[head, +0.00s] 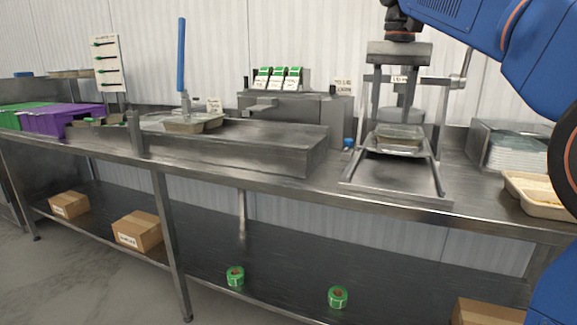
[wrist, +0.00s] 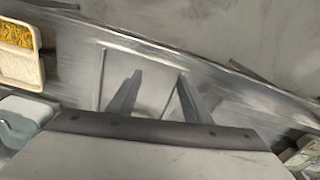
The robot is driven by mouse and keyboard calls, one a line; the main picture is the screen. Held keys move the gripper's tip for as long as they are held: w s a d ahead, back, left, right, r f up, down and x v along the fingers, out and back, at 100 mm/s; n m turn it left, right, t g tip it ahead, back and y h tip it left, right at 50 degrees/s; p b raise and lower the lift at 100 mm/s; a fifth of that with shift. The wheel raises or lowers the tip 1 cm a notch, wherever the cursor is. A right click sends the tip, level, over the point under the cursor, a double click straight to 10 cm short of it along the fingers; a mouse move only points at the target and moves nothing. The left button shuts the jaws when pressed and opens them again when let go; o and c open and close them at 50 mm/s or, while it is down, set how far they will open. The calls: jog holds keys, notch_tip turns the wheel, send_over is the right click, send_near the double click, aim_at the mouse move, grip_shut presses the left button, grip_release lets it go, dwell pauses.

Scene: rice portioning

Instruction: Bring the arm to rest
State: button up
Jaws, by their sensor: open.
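My gripper (head: 398,85) hangs pointing down from my blue arm at the upper right of the head view, in front of the metal press frame (head: 437,145). In the wrist view its two fingers (wrist: 160,76) are spread apart with nothing between them. Bare steel shows below and between the fingers. A lidded tray (head: 400,133) sits in the press frame, below the gripper in the head view. The exact gap between fingertips and tray is hard to tell.
A beige tray (head: 534,190) stands at the right bench edge; a compartment tray with yellow food (wrist: 18,62) shows in the wrist view. Stacked clear trays (head: 515,152) stand behind it. A raised steel conveyor (head: 250,145) lies left. Boxes and green tape rolls (head: 338,297) lie below.

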jog(key=s+d+f+n+t, duration=0.1)
jog(key=s+d+f, duration=0.1)
jog(key=s+f, duration=0.7)
jog(key=s+d+f+t, duration=0.1)
jog(key=s+f, duration=0.9)
jog(key=f, duration=0.6)
jog(key=s+d+f+n+t, duration=0.1)
jog(key=s+d+f+t, duration=0.1)
jog(key=s+f, duration=0.7)
notch_tip(320, 180, down, 3)
jog(key=shift+s+d+f+n, duration=0.15)
jog(key=shift+d+f+n, duration=0.05)
jog(key=shift+d+n, duration=0.15)
